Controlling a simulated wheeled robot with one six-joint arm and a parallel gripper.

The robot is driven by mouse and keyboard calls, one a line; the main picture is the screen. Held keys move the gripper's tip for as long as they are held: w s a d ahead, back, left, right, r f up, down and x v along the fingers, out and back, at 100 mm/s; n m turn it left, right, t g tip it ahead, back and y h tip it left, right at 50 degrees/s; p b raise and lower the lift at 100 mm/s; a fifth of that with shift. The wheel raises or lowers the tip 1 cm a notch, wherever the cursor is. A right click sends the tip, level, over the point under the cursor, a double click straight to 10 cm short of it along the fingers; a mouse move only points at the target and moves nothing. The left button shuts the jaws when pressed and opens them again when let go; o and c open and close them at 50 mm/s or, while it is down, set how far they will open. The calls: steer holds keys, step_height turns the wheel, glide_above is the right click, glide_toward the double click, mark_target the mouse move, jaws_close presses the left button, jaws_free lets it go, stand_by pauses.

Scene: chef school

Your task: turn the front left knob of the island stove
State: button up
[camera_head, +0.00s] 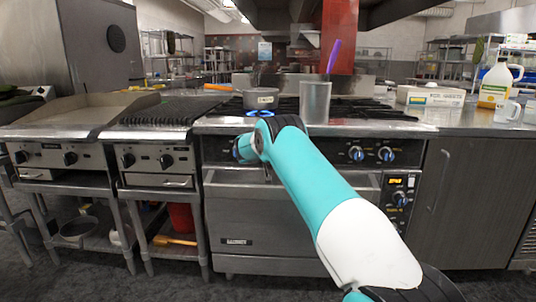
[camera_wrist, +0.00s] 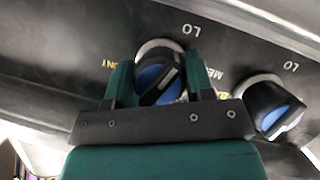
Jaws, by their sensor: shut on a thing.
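The island stove (camera_head: 290,193) stands in front of me, with a row of knobs along its front panel. My arm reaches to the left end of that panel in the head view, where my gripper (camera_head: 243,150) hides most of the knob there. In the wrist view my gripper (camera_wrist: 160,72) has one dark finger on each side of a black knob with a blue face (camera_wrist: 158,84), and it is shut on this knob. The knob's pointer is tilted. A second black and blue knob (camera_wrist: 272,106) sits to its right, apart from the gripper. A blue glow (camera_head: 263,113) shows at the front left burner.
A grey pot (camera_head: 261,98) and a tall metal container (camera_head: 315,102) with a purple utensil stand on the stove. Other knobs (camera_head: 356,154) are right of my arm. A grill (camera_head: 157,115) adjoins on the left. A milk jug (camera_head: 495,84) stands on the right counter.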

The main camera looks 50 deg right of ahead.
steer(key=o, duration=0.9)
steer(key=shift+a, duration=0.1)
steer(key=v, duration=1.7)
steer(key=shift+a+r+p, duration=0.1)
steer(key=shift+a+p, duration=0.05)
steer(key=shift+p, duration=0.15)
